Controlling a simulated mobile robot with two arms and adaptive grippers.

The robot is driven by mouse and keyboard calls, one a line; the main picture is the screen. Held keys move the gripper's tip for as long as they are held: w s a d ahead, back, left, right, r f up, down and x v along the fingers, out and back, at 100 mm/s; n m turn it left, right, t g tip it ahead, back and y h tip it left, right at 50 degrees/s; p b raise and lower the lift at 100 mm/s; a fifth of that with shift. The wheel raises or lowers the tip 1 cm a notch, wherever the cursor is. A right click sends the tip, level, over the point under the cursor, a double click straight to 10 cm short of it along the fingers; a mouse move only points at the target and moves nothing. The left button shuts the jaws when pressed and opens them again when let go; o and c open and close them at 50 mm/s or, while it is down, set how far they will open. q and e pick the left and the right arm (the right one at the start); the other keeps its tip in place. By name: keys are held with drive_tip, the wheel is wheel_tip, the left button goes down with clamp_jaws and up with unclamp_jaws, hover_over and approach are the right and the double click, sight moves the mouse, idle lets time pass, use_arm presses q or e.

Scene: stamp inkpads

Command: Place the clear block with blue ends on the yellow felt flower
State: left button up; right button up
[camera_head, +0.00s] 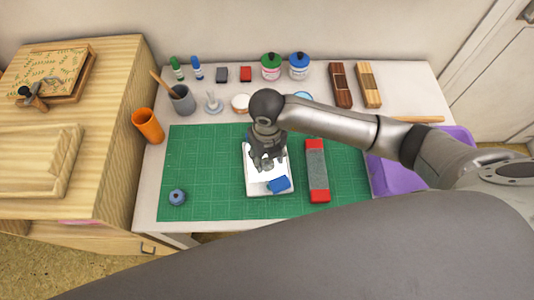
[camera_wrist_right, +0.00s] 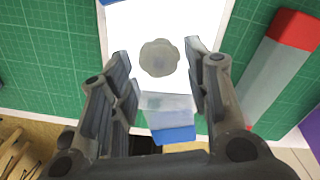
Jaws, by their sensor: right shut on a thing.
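The clear block (camera_wrist_right: 168,104) with a blue end (camera_wrist_right: 173,136) is between the fingers of my right gripper (camera_wrist_right: 160,72). In the head view its blue end (camera_head: 279,184) shows below my right gripper (camera_head: 267,165), over the white rectangular pad (camera_head: 251,186). The block looks tilted; its other end is hidden or unclear. A grey, scalloped round piece (camera_wrist_right: 159,57) shows over the white pad between the fingertips; I cannot tell whether it touches the block. I see no clearly yellow felt flower. My left gripper is out of view.
A red-ended bar (camera_head: 316,172) lies right of the pad on the green mat (camera_head: 205,160). A small blue knob (camera_head: 177,197) stands at left. Orange (camera_head: 148,125) and grey (camera_head: 182,100) cups, bottles and blocks line the back. The mat's left half is mostly free.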

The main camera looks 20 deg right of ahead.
drive_tip(key=shift+f, duration=0.1)
drive_tip(key=shift+f, duration=0.15)
drive_tip(key=o, duration=1.2)
drive_tip(key=shift+o, duration=0.2)
drive_tip(key=shift+r, duration=0.55)
wheel_tip(320, 180, up, 11)
drive_tip(key=b, duration=0.2)
drive_tip(key=shift+r, duration=0.15)
